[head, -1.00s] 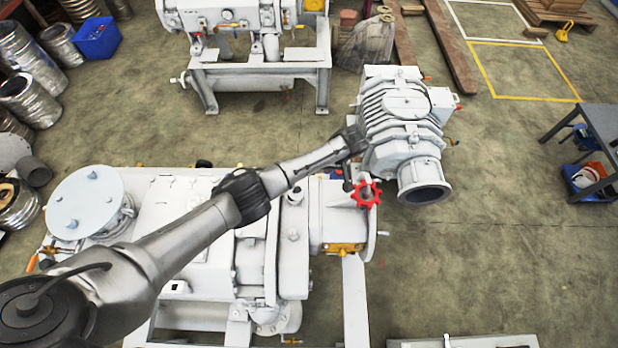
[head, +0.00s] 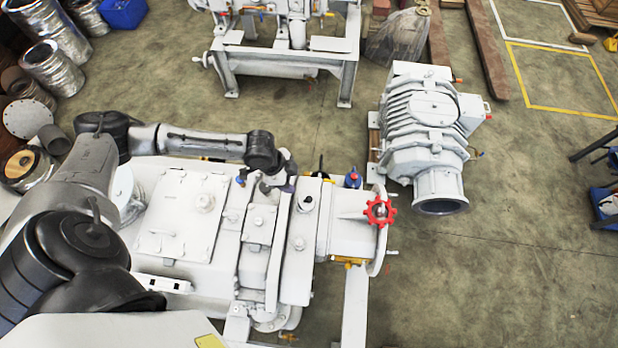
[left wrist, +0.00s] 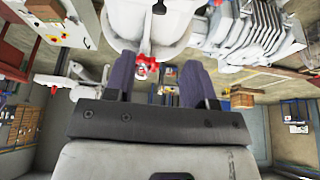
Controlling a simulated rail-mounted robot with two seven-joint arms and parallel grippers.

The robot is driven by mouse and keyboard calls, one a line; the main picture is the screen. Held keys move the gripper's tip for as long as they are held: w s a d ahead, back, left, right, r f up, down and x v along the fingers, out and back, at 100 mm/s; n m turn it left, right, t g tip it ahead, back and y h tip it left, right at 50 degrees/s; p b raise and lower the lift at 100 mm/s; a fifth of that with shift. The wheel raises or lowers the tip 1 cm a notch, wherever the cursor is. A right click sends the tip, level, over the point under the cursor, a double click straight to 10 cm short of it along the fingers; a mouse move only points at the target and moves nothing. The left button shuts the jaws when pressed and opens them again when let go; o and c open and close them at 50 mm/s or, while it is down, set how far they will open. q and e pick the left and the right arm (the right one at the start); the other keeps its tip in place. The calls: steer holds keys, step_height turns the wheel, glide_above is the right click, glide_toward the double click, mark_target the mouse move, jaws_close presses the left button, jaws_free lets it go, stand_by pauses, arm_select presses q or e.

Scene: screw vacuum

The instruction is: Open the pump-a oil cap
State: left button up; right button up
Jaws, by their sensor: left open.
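The white pump (head: 180,215) lies across the lower left of the head view. A red lobed knob (head: 378,211), which looks like the oil cap, sits on its right end and appears seated there. My left gripper (head: 265,186) is above the pump's middle, left of the red knob and apart from it. In the left wrist view its two dark fingers (left wrist: 158,84) are spread with nothing held between them. The red knob (left wrist: 147,64) shows beyond the fingers, partly hidden. My right gripper is not in view.
A ribbed white unit (head: 425,130) stands at right, and another white machine (head: 285,60) at the back. Metal drums (head: 50,80) line the left. Open floor (head: 530,210) lies to the right.

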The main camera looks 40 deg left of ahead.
mark_target(309, 198)
arm_select(q)
steer(key=x, duration=1.3)
steer(key=shift+f, duration=0.2)
steer(key=c, duration=0.9)
steer(key=shift+d+r+p, duration=0.1)
steer(key=shift+p, duration=0.2)
